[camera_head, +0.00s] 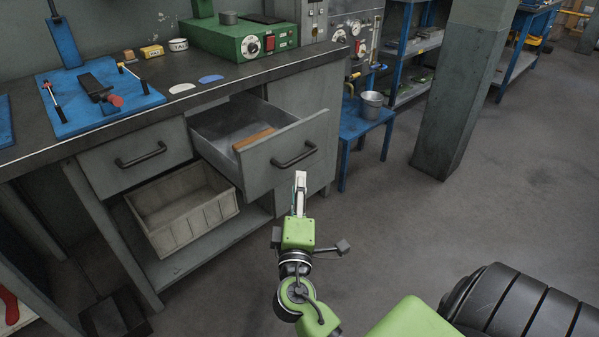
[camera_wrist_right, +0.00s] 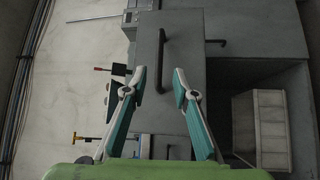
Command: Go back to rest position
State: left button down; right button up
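My right gripper (camera_head: 300,178) points away from me in the head view, in front of and below the pulled-out drawer (camera_head: 285,160). In the right wrist view its two teal fingers (camera_wrist_right: 160,76) stand apart with nothing between them, so it is open and empty. The drawer front and its dark handle (camera_wrist_right: 162,62) show beyond the fingertips. The gripper appears clear of the handle. A brown strip (camera_head: 254,139) lies inside the open drawer. My left gripper is in neither view.
The workbench (camera_head: 120,125) holds a blue mat (camera_head: 70,122) with tools and a green machine (camera_head: 235,42). A shut drawer (camera_head: 110,162) and a pale crate (camera_head: 205,217) are at left. A bucket (camera_head: 371,104) stands on a blue stool. A pillar (camera_head: 460,100) stands right; open floor lies between.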

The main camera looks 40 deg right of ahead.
jog(key=shift+v, duration=0.9)
